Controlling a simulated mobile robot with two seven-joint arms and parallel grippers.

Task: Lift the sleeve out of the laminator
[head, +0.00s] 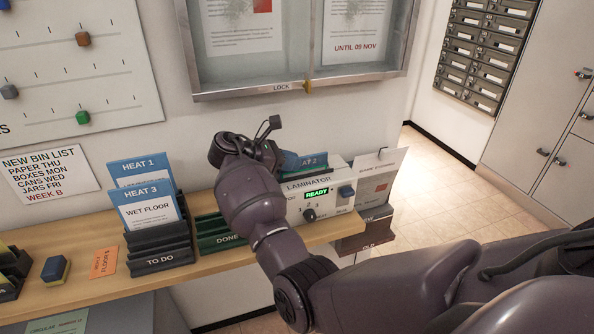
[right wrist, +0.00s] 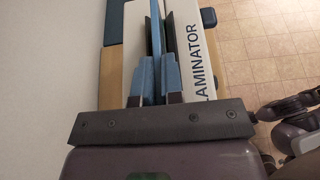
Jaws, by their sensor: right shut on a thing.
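The white laminator (head: 338,180) stands at the right end of the wooden shelf, its green display reading READY. The blue-topped sleeve (head: 312,160), marked HEAT 2, stands at the laminator's top, partly hidden by my right arm. In the right wrist view the sleeve (right wrist: 156,32) shows as a thin upright blue edge in the dark slot of the laminator (right wrist: 199,60). My right gripper (right wrist: 157,78) is shut on the sleeve, one finger on each side. In the head view the right gripper (head: 268,152) is mostly hidden behind its wrist. My left gripper is not in view.
A dark TO DO rack (head: 160,262) holds HEAT 1 and HEAT 3 sleeves. A green DONE rack (head: 222,239) stands between it and the laminator, partly behind my arm. A dark bin (head: 350,243) with papers is at the shelf's right end. A glass notice case (head: 290,85) hangs above.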

